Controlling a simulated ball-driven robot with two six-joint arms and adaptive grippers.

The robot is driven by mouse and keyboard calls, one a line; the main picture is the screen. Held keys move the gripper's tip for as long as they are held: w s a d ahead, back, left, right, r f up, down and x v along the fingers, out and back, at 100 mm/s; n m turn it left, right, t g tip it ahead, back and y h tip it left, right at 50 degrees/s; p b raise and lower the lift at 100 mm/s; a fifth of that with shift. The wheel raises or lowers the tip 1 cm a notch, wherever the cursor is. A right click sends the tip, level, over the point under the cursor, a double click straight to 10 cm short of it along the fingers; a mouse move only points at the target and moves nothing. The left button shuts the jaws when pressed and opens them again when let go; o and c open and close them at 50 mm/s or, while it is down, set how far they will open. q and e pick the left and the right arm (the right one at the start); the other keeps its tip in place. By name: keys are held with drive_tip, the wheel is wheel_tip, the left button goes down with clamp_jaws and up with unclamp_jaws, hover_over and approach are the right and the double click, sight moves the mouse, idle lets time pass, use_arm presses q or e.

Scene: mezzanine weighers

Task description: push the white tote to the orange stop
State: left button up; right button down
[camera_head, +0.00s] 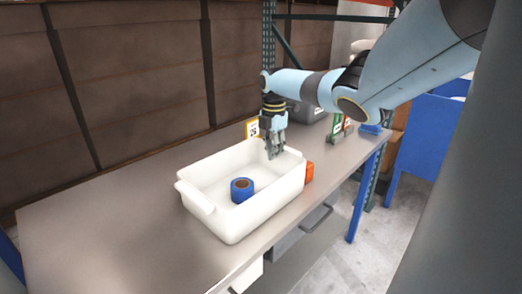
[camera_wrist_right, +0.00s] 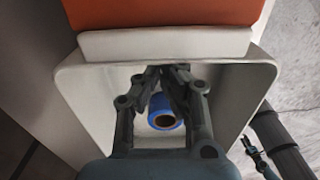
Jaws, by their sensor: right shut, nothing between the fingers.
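The white tote (camera_head: 243,220) stands upright on the grey table, with a blue roll (camera_head: 236,186) with a brown core inside it. The orange stop (camera_head: 309,173) is just beyond the tote's right end. In the wrist view, the stop (camera_wrist_right: 160,14) lies right along the tote's end lip (camera_wrist_right: 165,43); I cannot tell whether they touch. My right gripper (camera_head: 273,153) points down at the tote's far right end, its fingers shut and empty. The wrist view also shows the fingers (camera_wrist_right: 160,76) over the tote, with the blue roll (camera_wrist_right: 163,111) below.
The grey table (camera_head: 95,225) is clear to the left of the tote. Brown panels line the back. A blue table leg and grey floor show at right.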

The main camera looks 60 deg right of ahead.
drive_tip(key=a+r+p, duration=0.3)
drive_tip(key=a+r, duration=0.1)
drive_tip(key=r, duration=0.6)
drive_tip(key=shift+w+p, duration=0.3)
drive_tip(key=shift+w, duration=0.15)
